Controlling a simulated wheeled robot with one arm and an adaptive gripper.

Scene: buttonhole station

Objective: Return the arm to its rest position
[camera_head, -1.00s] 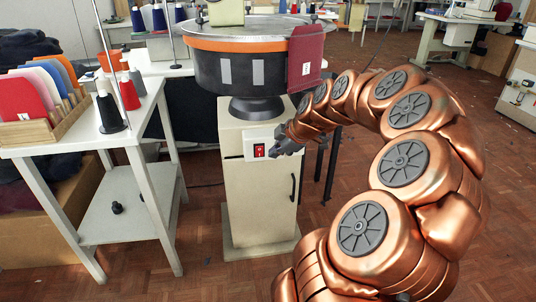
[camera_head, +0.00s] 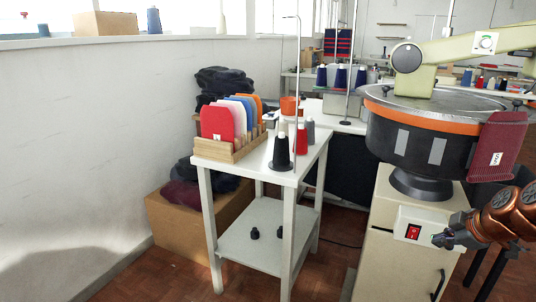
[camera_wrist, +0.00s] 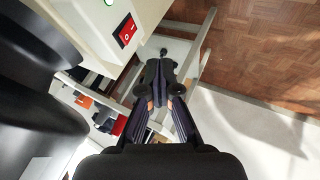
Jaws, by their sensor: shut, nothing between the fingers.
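My gripper (camera_head: 446,238) is at the right of the head view, at the end of my copper arm, close in front of the machine's cream cabinet (camera_head: 388,262). It is shut and empty. The red rocker switch (camera_head: 413,232) sits on a white box on the cabinet, a little left of the gripper. In the wrist view the closed fingers (camera_wrist: 160,80) point at the side table, and the red switch (camera_wrist: 126,30) shows at upper left, apart from them. Most of my arm is out of the head view.
The round black machine (camera_head: 420,150) with an orange band stands above the cabinet, a maroon knitted piece (camera_head: 497,148) hanging at its right. A white side table (camera_head: 262,172) holds thread cones and a wooden rack (camera_head: 230,148) of coloured pieces. Floor is clear at front left.

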